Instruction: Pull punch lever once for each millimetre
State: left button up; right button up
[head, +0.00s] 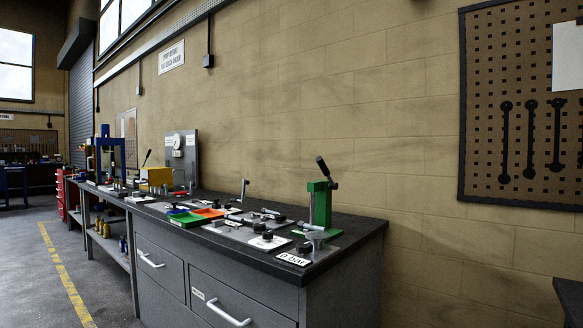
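A green upright press-like device (320,204) stands at the near right end of the bench. A black-handled lever (322,167) rises from its top and tilts up to the left. A yellow machine (155,178) stands farther back on the bench, with a thin dark lever (147,157) rising above it. I cannot tell for certain which of these is the punch. A small white label (293,259) at the bench's near edge seems to read "0 bar". No millimetre figure is readable. Neither of my grippers is in view.
The long dark bench top (345,235) holds plates, knobs, a green tray (186,220) and an orange tray (208,212). A blue frame press (109,152) and a grey panel with a dial (178,142) stand farther back. Floor at left is clear.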

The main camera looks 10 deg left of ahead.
aim_at(326, 171)
jog(key=u, duration=0.3)
jog(key=i, duration=0.85)
jog(key=z, duration=0.5)
